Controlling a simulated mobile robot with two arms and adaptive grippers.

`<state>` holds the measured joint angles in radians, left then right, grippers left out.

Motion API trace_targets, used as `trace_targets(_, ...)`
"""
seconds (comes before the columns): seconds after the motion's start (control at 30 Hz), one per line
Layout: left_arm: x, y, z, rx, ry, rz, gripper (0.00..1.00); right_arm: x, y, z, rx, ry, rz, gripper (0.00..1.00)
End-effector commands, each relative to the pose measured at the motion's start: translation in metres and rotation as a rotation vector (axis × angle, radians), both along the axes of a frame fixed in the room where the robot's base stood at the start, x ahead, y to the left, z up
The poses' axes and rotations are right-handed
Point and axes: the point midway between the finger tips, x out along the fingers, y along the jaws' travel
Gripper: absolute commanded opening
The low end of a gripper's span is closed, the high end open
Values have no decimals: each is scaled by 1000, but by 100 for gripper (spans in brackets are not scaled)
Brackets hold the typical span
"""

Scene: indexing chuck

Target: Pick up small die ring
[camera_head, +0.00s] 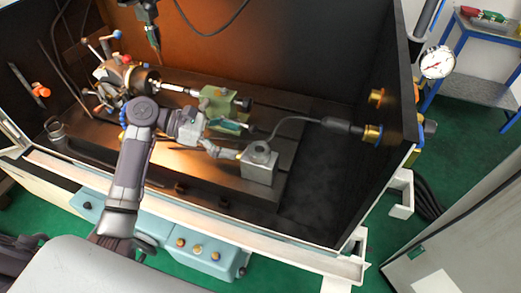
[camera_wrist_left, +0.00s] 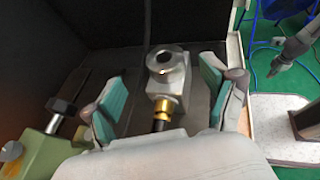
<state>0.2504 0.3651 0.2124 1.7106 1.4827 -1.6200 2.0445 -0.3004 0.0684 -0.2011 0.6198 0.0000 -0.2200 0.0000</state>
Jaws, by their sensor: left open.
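The small die ring (camera_head: 260,151) appears as a grey ring with a dark hole, on top of a grey metal block (camera_head: 258,174) inside the machine. In the left wrist view, the ring (camera_wrist_left: 166,59) lies ahead, beyond the fingertips and between their lines. My left gripper (camera_head: 236,140) is open and empty, just left of the block. Its teal-padded fingers also show in the left wrist view (camera_wrist_left: 164,98), spread wide. A grey jointed part at the right of the left wrist view looks like my right gripper (camera_wrist_left: 284,58); its jaws are too small to read.
A brass fitting (camera_wrist_left: 164,105) sticks out of the block towards the gripper. A cable runs from behind the block to a dark cylinder (camera_head: 342,125) on the right wall. A green vise-like part (camera_head: 217,103) stands behind the gripper. The machine bed right of the block is clear.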

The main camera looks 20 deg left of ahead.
Motion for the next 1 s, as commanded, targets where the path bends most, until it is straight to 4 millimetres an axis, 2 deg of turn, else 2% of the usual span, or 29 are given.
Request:
trace_targets(0.1,5,-15,-6,-1,0,-1,85,0,2,3,3,1,2,0)
trace_targets(0.3,7,-27,-12,0,0,0,85,0,-7,5,-9,0,4,0)
trace_targets(0.6,14,-62,-33,0,-1,-1,85,0,-10,14,-13,0,3,0)
trace_targets(0.9,16,-67,-36,2,-1,1,85,0,-11,14,-14,0,2,0)
trace_targets(1.0,16,-67,-36,2,-1,1,70,0,-11,14,-13,0,1,0)
